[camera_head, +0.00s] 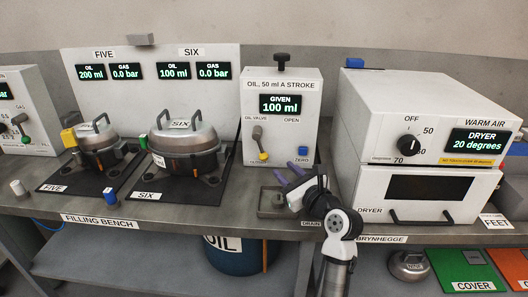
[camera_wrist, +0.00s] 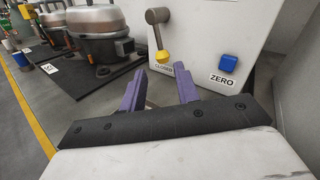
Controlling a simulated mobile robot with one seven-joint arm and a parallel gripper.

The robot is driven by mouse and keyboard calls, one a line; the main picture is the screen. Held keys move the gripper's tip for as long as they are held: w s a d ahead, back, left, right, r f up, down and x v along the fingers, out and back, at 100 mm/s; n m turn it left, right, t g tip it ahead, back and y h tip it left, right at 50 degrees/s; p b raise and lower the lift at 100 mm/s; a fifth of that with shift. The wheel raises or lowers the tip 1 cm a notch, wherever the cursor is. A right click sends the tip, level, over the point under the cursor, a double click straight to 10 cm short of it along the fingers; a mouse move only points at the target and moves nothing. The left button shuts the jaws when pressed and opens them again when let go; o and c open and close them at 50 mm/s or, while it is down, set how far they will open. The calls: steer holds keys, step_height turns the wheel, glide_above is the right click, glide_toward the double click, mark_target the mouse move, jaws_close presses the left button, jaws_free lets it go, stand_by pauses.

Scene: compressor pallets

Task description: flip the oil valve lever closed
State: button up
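The oil valve lever (camera_head: 261,144) is on the front of the white oil dispenser (camera_head: 283,95), left of the blue ZERO button. It has a grey-brown upper end, a thin shaft and a yellow lower end, and stands nearly upright. In the wrist view the lever (camera_wrist: 159,36) has its yellow end by the CLOSED label. The OPEN label (camera_head: 292,120) is up and to its right. My gripper (camera_head: 288,173) is low in front of the dispenser. In the wrist view its purple fingers (camera_wrist: 163,86) are apart and empty, below the lever and not visibly touching it.
The blue ZERO button (camera_wrist: 228,63) is just right of the lever. A small grey drain tray (camera_head: 268,203) lies below on the bench. The compressor SIX (camera_head: 185,150) stands left, and the dryer (camera_head: 420,140) stands right.

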mark_target(262, 150)
steer(key=p+x, duration=0.1)
steer(key=x, duration=1.1)
steer(key=shift+p, duration=0.3)
steer(key=shift+s, duration=0.1)
jaws_close()
